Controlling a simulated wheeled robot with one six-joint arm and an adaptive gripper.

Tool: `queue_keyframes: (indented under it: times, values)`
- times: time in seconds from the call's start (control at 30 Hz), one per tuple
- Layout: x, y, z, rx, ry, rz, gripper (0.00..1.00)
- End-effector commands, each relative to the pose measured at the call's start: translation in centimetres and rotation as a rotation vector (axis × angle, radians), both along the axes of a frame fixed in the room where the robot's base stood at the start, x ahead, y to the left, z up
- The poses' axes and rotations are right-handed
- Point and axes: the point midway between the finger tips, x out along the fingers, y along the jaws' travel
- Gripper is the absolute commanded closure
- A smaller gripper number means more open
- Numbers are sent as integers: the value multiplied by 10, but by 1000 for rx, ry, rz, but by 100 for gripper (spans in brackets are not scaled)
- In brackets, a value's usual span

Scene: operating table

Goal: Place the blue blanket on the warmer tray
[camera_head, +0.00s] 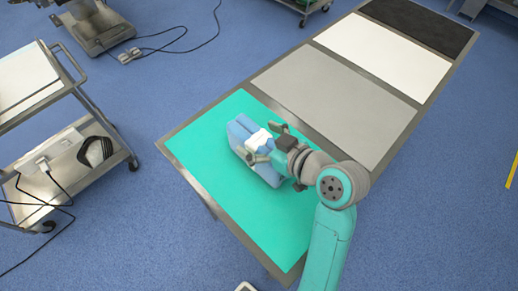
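A folded blue blanket (266,172) lies on the green section (205,158) at the near end of the long table. A small white piece (258,138) is on its upper side. My gripper (267,143) reaches in from the right, over the blanket's upper part. Its two fingers are spread apart, with the white piece near their tips. I cannot tell whether the fingers touch it. My gripper and wrist hide part of the blanket's right side. I cannot tell which surface is the warmer tray.
Beyond the green section, the table has bare grey (335,100), white (385,52) and black (420,24) sections. A metal cart (75,165) with cables stands at left, apart from the table. Another metal unit (92,22) stands at the top left. Blue floor lies between.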

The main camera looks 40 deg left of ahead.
Motion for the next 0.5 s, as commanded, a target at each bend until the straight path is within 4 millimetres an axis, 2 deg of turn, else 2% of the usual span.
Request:
queue_keyframes:
  times: [0.03,0.3,0.37,0.5]
  values:
    - [0,0,0,0,0,0,18]
    - [0,0,0,0,0,0,86]
    - [0,0,0,0,0,1,100]
    - [0,0,0,1,0,0,100]
